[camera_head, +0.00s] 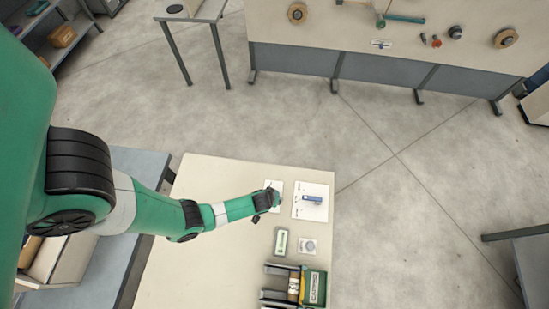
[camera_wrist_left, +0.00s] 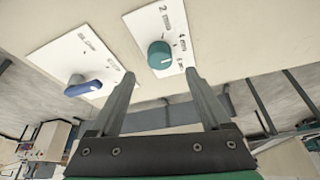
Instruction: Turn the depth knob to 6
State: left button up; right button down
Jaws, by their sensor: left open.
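A round teal knob (camera_wrist_left: 160,55) sits on a white plate (camera_wrist_left: 146,22) with a numbered scale in the left wrist view; 2 and 4 can be made out, and the mark below them is too small to read surely. Its pointer direction cannot be told. My left gripper (camera_wrist_left: 160,75) is open, its fingertips on either side of the knob's near side, with nothing visibly held. In the head view the left gripper (camera_head: 267,203) is over the smaller white plate (camera_head: 273,185) and hides the knob. My right gripper is not in view.
A blue handle (camera_head: 312,198) sits on the larger white plate (camera_head: 316,187), right of the gripper. The cream tabletop (camera_head: 215,190) is clear at left.

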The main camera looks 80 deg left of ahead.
pick_arm(q)
jog(key=b+x, duration=0.3)
jog(key=x, duration=0.3)
jog(key=shift+w+a+f, duration=0.1)
jog(key=shift+a+f, duration=0.05)
jog(key=shift+f, duration=0.05)
jog(key=shift+c, duration=0.3)
grip_shut()
